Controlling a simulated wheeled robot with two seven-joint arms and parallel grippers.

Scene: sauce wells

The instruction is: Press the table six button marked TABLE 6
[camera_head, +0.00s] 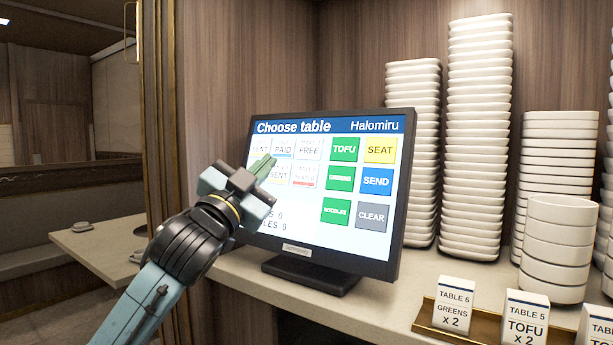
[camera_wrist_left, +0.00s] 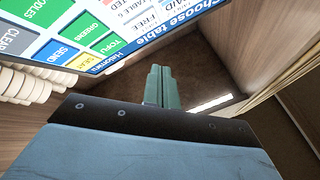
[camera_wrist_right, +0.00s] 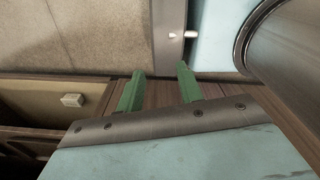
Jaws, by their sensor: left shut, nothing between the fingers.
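The touch screen (camera_head: 325,235) is headed "Choose table" and stands tilted back on the counter. In its left part, white table buttons form two rows. The button with the red bar (camera_head: 303,174), second row right, appears to be TABLE 6; its small print is hard to read in the head view. Part of it, upside down, shows in the left wrist view (camera_wrist_left: 118,10). My left gripper (camera_head: 263,164) is shut and empty, in front of the left table buttons and covering some of them. Its green fingers (camera_wrist_left: 160,84) lie together; contact with the screen cannot be told. My right gripper (camera_wrist_right: 160,78) is open and empty.
Green, yellow, blue and grey buttons fill the screen's right side. Tall stacks of white dishes (camera_head: 478,140) stand right of the screen. Order cards such as "TABLE 6 GREENS x 2" (camera_head: 455,303) stand in a brass tray (camera_head: 430,325) at front right. A wooden post (camera_head: 160,150) rises at left.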

